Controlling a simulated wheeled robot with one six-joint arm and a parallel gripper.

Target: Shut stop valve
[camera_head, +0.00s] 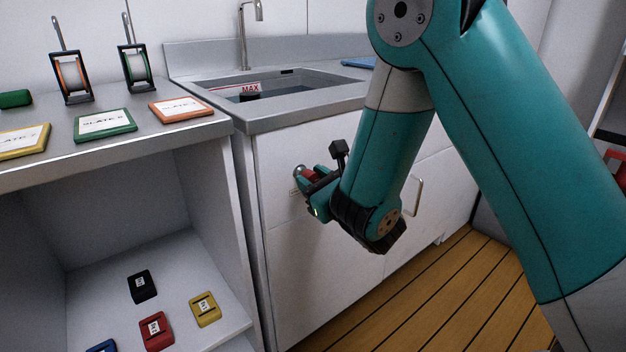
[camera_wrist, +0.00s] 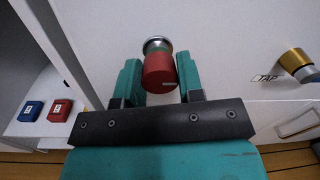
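A red valve knob (camera_wrist: 159,72) on a round metal stem sticks out of the white cabinet front below the sink. A pale mark shows on its lower edge. In the head view the knob (camera_head: 309,174) is partly covered by my gripper (camera_head: 318,190). In the wrist view my gripper (camera_wrist: 160,72) has its two teal fingers on either side of the red knob, close against it. I cannot tell whether both fingers touch it. A second knob (camera_wrist: 295,62), gold and grey, sits to the right beside a label reading "TAP". The red knob's own label is not readable.
The sink counter (camera_head: 300,113) is above my gripper. A shelf unit (camera_head: 215,190) with slates on top and small coloured blocks inside stands at left. A drawer handle (camera_head: 418,196) sticks out at right. The wooden floor (camera_head: 430,300) is clear.

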